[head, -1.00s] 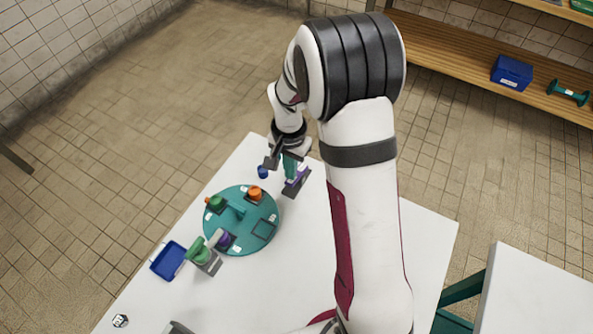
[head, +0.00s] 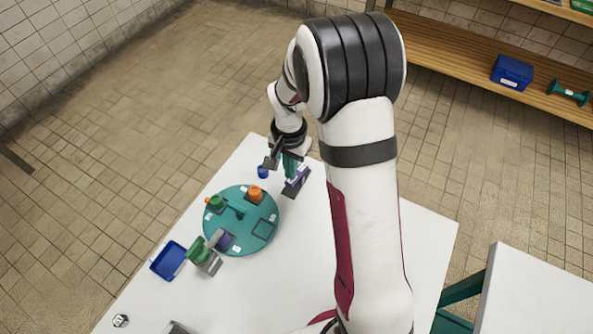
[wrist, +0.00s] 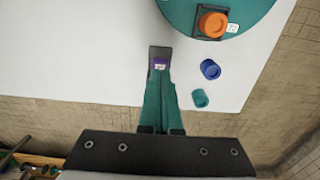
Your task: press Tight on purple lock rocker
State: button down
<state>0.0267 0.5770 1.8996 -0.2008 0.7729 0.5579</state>
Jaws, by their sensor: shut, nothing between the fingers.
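The purple lock rocker (head: 298,182) sits on a dark base at the far part of the white table, right of the round teal plate. In the wrist view the purple rocker (wrist: 160,62) shows just beyond the fingertips, with a small pale label too small to read. My gripper (head: 290,172) is shut and empty, its teal fingers pointing down at the rocker. In the wrist view the closed fingertips (wrist: 158,78) overlap the rocker's near part and hide it. I cannot tell whether they touch it.
The round teal plate (head: 262,218) carries orange, green and purple parts. A blue cap (wrist: 210,69) and a teal cap (wrist: 200,98) stand near the rocker. A green-knobbed device (head: 197,250) and a blue tray (head: 168,261) are at the left. The table's (head: 330,260) middle is clear.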

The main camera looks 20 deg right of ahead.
dwell(0.3)
jog(key=shift+f, duration=1.75)
notch_tip(320, 180, up, 9)
jog(key=shift+f, duration=0.15)
dwell(0.3)
